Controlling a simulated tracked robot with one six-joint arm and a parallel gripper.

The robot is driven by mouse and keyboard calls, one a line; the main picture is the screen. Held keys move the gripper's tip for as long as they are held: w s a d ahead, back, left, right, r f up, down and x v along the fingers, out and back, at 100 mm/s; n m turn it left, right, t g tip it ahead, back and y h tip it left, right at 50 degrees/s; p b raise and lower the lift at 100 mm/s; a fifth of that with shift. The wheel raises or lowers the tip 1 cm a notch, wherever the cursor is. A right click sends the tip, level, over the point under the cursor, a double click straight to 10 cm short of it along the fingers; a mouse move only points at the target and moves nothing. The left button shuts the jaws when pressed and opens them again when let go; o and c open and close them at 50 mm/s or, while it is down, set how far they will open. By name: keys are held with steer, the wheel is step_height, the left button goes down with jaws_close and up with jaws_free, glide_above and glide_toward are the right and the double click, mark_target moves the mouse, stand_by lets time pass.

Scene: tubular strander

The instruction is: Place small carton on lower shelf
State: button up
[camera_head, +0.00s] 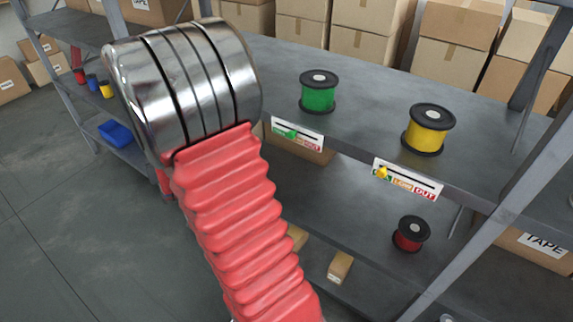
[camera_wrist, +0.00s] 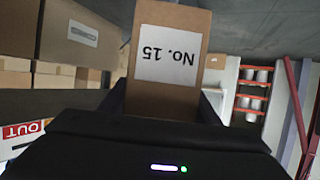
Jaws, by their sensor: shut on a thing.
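In the wrist view a small brown carton (camera_wrist: 170,102) with a white label reading "No. 15", upside down in the picture, stands between the fingers of my gripper (camera_wrist: 165,100). The gripper is shut on it. In the head view my silver and red arm covers the gripper, and I cannot make out the held carton for certain. The lower shelf (camera_head: 350,205) is dark grey and lies under the upper shelf. A small carton (camera_head: 340,267) lies near its front, and another (camera_head: 297,237) is partly hidden by my arm.
A red spool (camera_head: 410,234) stands on the lower shelf. Green (camera_head: 318,92) and yellow (camera_head: 428,130) spools stand on the upper shelf (camera_head: 375,110). A diagonal grey post (camera_head: 490,225) crosses at right. A brown box (camera_head: 300,148) shows under the upper shelf edge. Bare lower-shelf surface lies between.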

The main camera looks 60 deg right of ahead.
steer(key=s+d+f+m+g+h, duration=0.25)
steer(key=s+d+m+g, duration=0.2)
steer(key=s+d, duration=0.65)
steer(key=s+d+f+m+g+h, duration=0.1)
steer(key=s+d+m+g+h, duration=0.35)
steer(key=s+d, duration=0.55)
steer(key=s+d+f+m+g, duration=0.1)
steer(key=s+m+g, duration=0.1)
steer(key=s, duration=0.6)
steer(key=s+d+f+m+g+y, duration=0.1)
steer(key=s+d+f+m+g, duration=0.1)
steer(key=s, duration=0.6)
steer(key=s+d+f+m+g+y, duration=0.1)
steer(key=s+m+g, duration=0.2)
steer(key=s, duration=0.5)
steer(key=shift+d+f+m+g, duration=0.25)
steer(key=shift+d+m+g, duration=0.15)
steer(key=shift+g, duration=0.4)
steer(key=shift+s, duration=0.1)
steer(key=shift+f, duration=2.95)
steer(key=shift+f, duration=2.05)
